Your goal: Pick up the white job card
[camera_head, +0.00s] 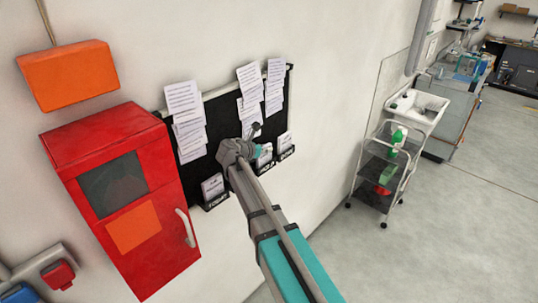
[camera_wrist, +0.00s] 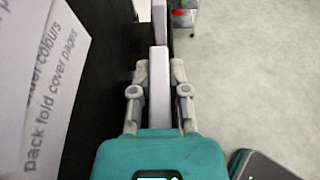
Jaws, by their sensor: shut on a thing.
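A black board (camera_head: 222,118) hangs on the wall in the head view, with several white printed cards (camera_head: 185,115) in columns and small labelled pockets along its bottom edge. My gripper (camera_head: 258,140) is at the board's lower right, by the pockets. In the wrist view, my gripper (camera_wrist: 159,92) is shut on a white card (camera_wrist: 160,78), seen nearly edge-on between the fingers. Another pale card or pocket edge (camera_wrist: 159,22) shows just beyond it. My arm hides part of the pockets in the head view.
A red cabinet (camera_head: 90,165) with a handle stands out from the wall left of the board. An orange box (camera_head: 67,75) is above it. A wheeled trolley (camera_head: 382,165) stands at the right. The floor (camera_head: 430,245) in front is clear.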

